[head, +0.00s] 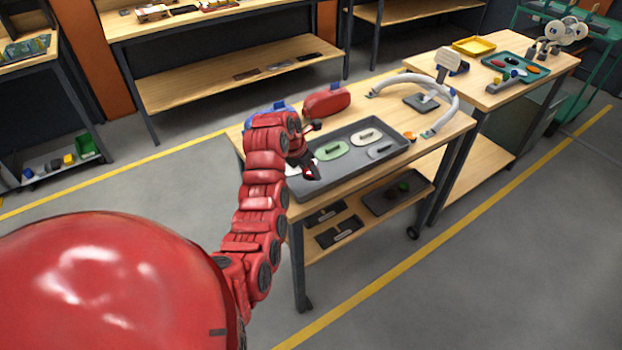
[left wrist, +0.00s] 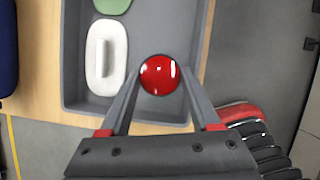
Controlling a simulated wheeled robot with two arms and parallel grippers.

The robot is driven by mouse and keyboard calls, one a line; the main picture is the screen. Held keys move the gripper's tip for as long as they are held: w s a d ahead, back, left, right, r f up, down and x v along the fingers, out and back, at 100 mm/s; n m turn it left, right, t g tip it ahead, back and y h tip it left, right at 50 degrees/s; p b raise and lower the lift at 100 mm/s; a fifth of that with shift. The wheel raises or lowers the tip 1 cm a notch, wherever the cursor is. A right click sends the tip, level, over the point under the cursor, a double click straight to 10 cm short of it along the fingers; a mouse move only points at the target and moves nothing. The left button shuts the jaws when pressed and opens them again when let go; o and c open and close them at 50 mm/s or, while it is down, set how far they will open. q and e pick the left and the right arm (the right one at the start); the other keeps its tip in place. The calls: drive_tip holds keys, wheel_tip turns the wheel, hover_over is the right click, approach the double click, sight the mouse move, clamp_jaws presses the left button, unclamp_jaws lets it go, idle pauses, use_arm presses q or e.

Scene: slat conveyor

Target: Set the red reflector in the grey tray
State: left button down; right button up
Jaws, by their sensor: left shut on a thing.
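The red reflector (left wrist: 159,75) is a round, shiny red disc between the fingertips of my left gripper (left wrist: 160,80) in the left wrist view. The gripper is shut on it. In the head view my left gripper (head: 310,172) is at the near left part of the grey tray (head: 343,171), and the reflector is mostly hidden there. In the left wrist view the reflector overlaps the bare tray floor (left wrist: 165,28), beside a white oval piece with a handle (left wrist: 106,57). I cannot tell whether it touches the tray. My right gripper is out of view.
The tray also holds a green piece (head: 331,150), a cream piece (head: 366,136) and a grey piece (head: 381,150).

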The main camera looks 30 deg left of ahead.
sight(308, 171)
use_arm(q)
drive_tip(key=shift+w+f, duration=0.2)
drive_tip(key=shift+w, duration=0.5)
wheel_tip(308, 171, down, 3)
drive_tip(key=shift+s+r+p, duration=0.1)
drive_tip(key=shift+p, duration=0.95)
drive_tip(key=shift+f, duration=0.25)
drive_tip(key=shift+c, duration=0.6)
unclamp_jaws()
drive_tip(key=shift+r, duration=0.1)
